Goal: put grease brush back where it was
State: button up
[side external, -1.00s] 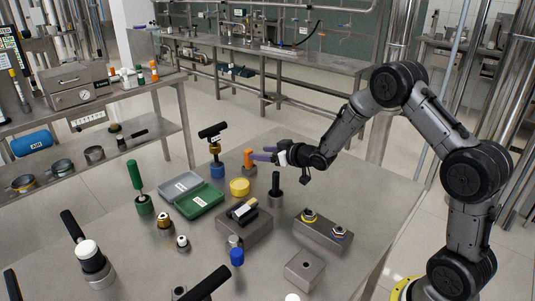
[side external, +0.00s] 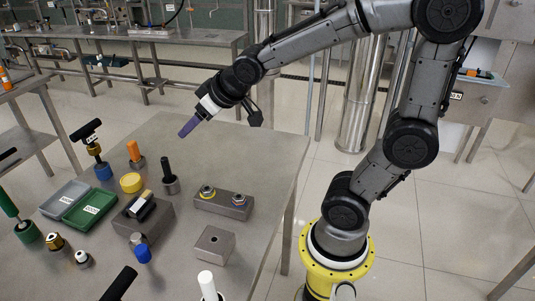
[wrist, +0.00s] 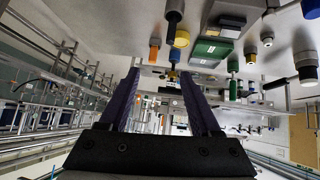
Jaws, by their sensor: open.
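No label that I can read marks the grease brush. An orange-handled tool (side external: 134,150), possibly the brush, stands upright in a small grey holder (side external: 138,164) on the steel table; its lower end is hidden. The orange handle also shows in the wrist view (wrist: 154,52). My gripper (side external: 187,128) is above the table, up and to the right of the orange handle in the side view, and clear of it. In the wrist view my gripper (wrist: 162,75) has its two purple fingers wide apart with nothing between them.
A black upright handle (side external: 168,170) and a yellow cap (side external: 131,182) stand near the orange tool. The table's far right part is bare.

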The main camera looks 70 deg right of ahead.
jog(key=s+a+g, duration=0.1)
jog(key=s+a, duration=0.1)
jog(key=s, duration=0.7)
jog(key=s+a+f+g+y, duration=0.1)
jog(key=s+a+g, duration=0.1)
jog(key=s, duration=0.8)
jog(key=shift+a+f+n+y, duration=0.15)
jog(key=shift+a+n+y, duration=0.15)
jog(key=shift+a, duration=0.2)
jog(key=shift+o, duration=0.2)
